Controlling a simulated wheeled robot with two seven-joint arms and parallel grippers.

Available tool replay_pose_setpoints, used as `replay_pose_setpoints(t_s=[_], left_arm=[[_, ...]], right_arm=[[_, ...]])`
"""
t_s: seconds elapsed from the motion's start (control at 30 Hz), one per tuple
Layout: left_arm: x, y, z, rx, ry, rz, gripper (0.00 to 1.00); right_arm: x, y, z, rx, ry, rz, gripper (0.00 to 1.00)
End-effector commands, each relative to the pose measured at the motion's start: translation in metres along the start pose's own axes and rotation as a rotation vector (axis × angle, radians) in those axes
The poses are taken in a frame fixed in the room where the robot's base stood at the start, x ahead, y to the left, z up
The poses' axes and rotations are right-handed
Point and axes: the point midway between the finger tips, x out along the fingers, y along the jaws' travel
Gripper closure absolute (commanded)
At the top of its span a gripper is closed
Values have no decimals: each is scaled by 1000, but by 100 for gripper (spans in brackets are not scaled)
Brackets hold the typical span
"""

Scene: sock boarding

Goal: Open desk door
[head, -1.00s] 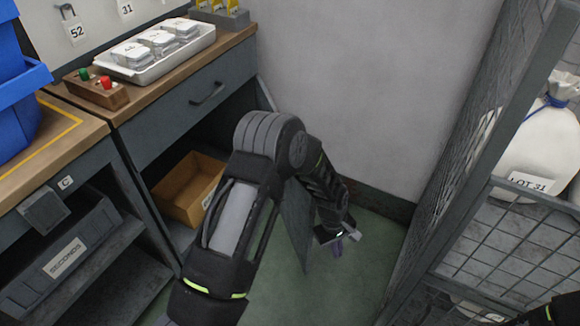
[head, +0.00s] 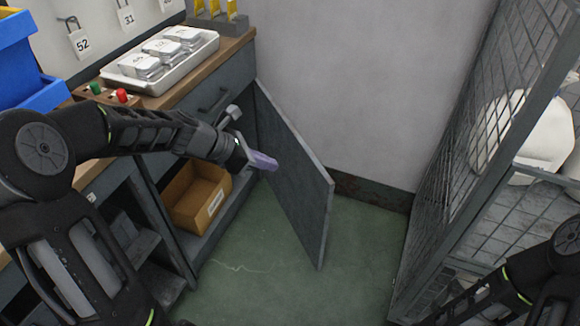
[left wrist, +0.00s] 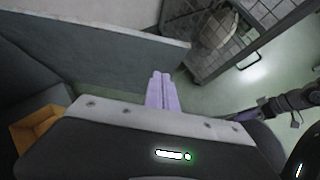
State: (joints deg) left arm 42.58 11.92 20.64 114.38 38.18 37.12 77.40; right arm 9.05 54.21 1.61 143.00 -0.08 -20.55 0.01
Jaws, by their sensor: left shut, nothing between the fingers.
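The desk door (head: 297,180) is a grey panel hinged at the desk's far right edge. It stands swung out from the cabinet opening, and it also shows in the left wrist view (left wrist: 110,45). My left gripper (head: 265,161) has its purple fingers shut and empty, beside the inner face of the door and in front of the opening. The fingers show together in the left wrist view (left wrist: 161,92). I cannot tell whether they touch the door.
A cardboard bin (head: 197,197) sits inside the open cabinet. A drawer with a handle (head: 215,101) is above the opening. A wire cage (head: 480,165) with white sacks stands at the right. Green floor (head: 270,270) between desk and cage is clear.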

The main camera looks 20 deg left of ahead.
Motion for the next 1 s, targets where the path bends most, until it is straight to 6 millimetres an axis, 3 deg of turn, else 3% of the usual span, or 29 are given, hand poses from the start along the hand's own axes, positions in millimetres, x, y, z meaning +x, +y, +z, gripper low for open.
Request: replay_pose_setpoints(t_s=[0.33,0.53,0.67,1.0], left_arm=[[0,0,1,-9,-3,0,100],[12,0,0,-7,-3,-1,100],[30,0,-1,-8,-3,-2,100],[98,-1,-1,-6,-3,-4,100]], right_arm=[[0,1,0,1,1,1,64],[4,2,0,2,1,1,64],[9,4,0,2,1,1,64],[25,10,0,3,1,1,64]])
